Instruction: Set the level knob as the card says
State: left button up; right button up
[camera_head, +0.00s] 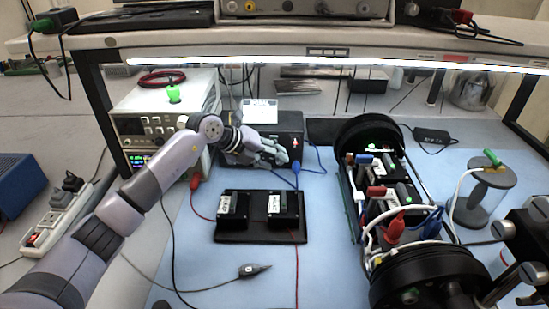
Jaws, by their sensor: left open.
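My left arm comes in from the left, and my left gripper (272,154) is open in front of a black box (290,125) at the back of the blue mat. The gripper covers much of the box's front. A small red-and-white detail shows on the box just right of the gripper. I cannot make out the level knob; it may be hidden behind the gripper. I cannot tell whether the fingers touch the box. My right gripper is not in view.
A bench instrument (147,125) with a lit display stands at the left. A black plate (260,236) with two labelled black blocks lies mid-mat. A long black assembly with coloured clips and cables (385,185) fills the right. Loose red, blue and black leads cross the mat.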

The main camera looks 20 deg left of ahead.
pick_arm(q)
jog(key=shift+w+d+f, duration=0.3)
jog(key=shift+w+f, duration=0.05)
jog(key=shift+f, duration=0.1)
jog(key=shift+c, duration=0.5)
grip_shut()
